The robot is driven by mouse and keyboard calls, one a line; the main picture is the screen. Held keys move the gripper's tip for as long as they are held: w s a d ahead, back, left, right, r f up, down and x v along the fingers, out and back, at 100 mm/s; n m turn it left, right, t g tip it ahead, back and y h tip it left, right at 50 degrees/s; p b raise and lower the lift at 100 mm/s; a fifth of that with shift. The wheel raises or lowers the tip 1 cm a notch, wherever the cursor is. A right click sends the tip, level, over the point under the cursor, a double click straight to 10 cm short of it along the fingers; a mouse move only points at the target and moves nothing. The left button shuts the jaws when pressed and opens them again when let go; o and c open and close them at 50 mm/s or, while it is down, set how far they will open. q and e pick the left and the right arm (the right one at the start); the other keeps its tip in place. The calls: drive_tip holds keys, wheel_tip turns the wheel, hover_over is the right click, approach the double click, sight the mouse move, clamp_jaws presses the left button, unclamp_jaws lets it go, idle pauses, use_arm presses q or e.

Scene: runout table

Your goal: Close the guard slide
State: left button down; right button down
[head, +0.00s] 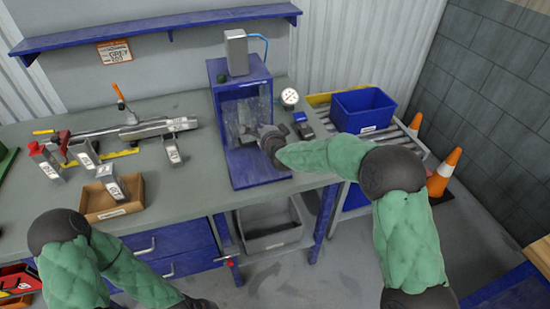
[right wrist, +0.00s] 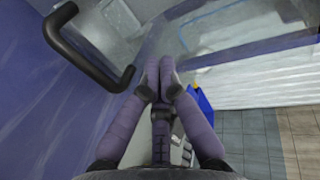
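The blue machine housing (head: 222,165) stands on the bench with a clear guard slide (head: 236,108) across its upper front. A black bar handle (right wrist: 88,60) shows at the upper left of the right wrist view, close to the fingers. My right gripper (head: 252,132) is in front of the housing and hides part of it. In the right wrist view its fingertips (right wrist: 158,72) are together, with nothing visible between them; the handle is beside them, not between them. My left arm is low at the left of the head view, and its dark end is at the bottom edge, too cut off to read.
A blue bin (head: 363,110) sits on a roller table at the right, near orange cones (head: 445,172). A gauge (head: 289,97) stands beside the housing. Metal parts and a cardboard tray (head: 133,200) are on the bench at left. A grey bin (head: 272,232) is below.

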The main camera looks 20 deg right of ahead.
drive_tip(key=shift+w, duration=1.45)
use_arm(q)
drive_tip(key=shift+f, duration=0.15)
use_arm(e)
drive_tip(key=shift+r, duration=0.15)
use_arm(q)
drive_tip(key=shift+s, duration=0.1)
use_arm(e)
drive_tip(key=shift+w+r, duration=0.1)
use_arm(q)
drive_tip(key=shift+f, duration=0.1)
